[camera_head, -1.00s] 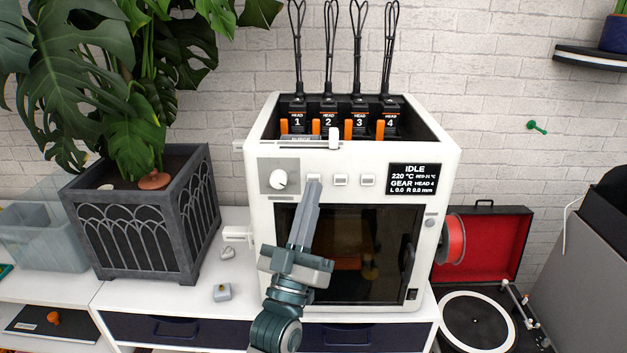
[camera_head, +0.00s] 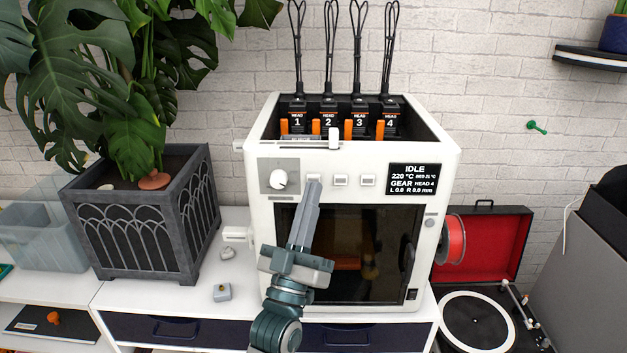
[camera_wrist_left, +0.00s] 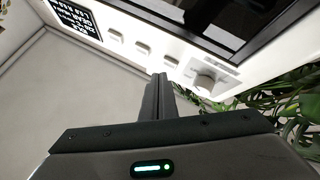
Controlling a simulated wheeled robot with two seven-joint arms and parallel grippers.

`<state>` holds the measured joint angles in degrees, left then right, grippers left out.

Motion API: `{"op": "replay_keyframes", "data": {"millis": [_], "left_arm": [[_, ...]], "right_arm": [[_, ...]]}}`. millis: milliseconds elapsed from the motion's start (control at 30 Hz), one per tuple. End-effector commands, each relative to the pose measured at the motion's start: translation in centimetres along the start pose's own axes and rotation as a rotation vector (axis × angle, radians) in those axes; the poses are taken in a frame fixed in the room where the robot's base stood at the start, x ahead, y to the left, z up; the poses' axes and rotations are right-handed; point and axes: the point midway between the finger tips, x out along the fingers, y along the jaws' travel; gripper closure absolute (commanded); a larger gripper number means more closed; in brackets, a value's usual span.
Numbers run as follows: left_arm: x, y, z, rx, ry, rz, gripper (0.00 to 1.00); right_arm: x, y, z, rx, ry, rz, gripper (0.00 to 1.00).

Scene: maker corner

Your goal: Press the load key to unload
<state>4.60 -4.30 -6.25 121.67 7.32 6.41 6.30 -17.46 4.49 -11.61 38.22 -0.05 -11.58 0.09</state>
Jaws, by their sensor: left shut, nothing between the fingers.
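The white 3D printer (camera_head: 352,160) stands on the white cabinet and carries a knob (camera_head: 278,180) and a row of small keys on its front panel. The middle key (camera_head: 341,180) and the right key (camera_head: 367,180) are plain to see. The left key is mostly behind my fingertips in the head view. My left gripper (camera_head: 314,186) is shut and empty, with its tips at the left key; I cannot tell whether they touch it. In the left wrist view, the knob (camera_wrist_left: 207,80) and keys show beyond the shut fingers (camera_wrist_left: 157,97). The display (camera_head: 414,179) reads IDLE, 220 °C, GEAR HEAD 4.
A dark planter (camera_head: 150,215) with a large plant stands left of the printer. A red filament spool (camera_head: 454,239) and a record player (camera_head: 477,320) are at its right. A small grey block (camera_head: 221,292) lies on the cabinet top. The printer door is closed behind my gripper.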

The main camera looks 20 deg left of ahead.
Motion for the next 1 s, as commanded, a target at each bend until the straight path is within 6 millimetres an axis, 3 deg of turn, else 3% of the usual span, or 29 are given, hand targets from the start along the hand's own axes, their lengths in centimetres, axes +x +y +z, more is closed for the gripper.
{"op": "replay_keyframes", "data": {"millis": [1000], "left_arm": [[0.63,-0.44,0.39,0.0,0.0,0.0,1.0]], "right_arm": [[-0.14,-0.12,-0.11,-0.001,0.001,-0.001,0.69]]}}
